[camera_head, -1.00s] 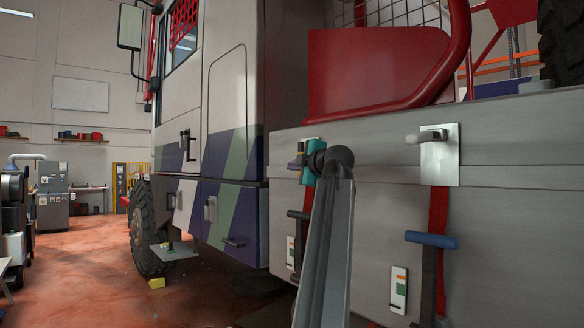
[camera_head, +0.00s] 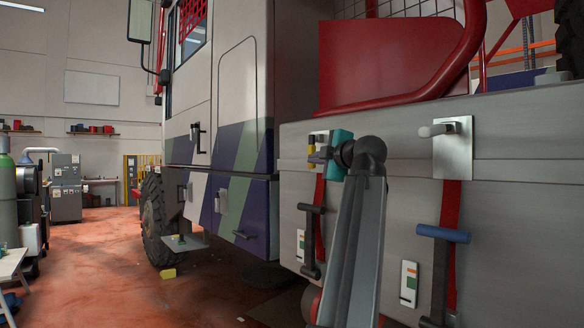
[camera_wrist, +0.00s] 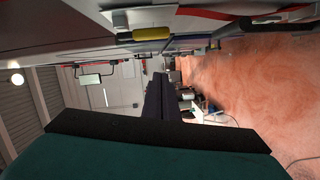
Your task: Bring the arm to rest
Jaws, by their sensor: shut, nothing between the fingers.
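My arm rises in front of the truck's grey side panel (camera_head: 400,215) in the head view. My gripper (camera_head: 314,156) is at its upper end, small and partly hidden by the wrist, beside the left latch plate on the panel. I cannot tell from this view whether it touches the panel. In the wrist view my gripper (camera_wrist: 160,92) shows as dark fingers close together, with nothing between them. The truck's side runs along the top of that view, turned on its side.
A metal latch plate (camera_head: 453,150) with a handle sits on the panel to the right. A blue-handled strap lever (camera_head: 443,233) hangs below it. The truck cab (camera_head: 225,110) and front wheel (camera_head: 155,220) stand to the left. Open red floor (camera_head: 105,260) lies further left.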

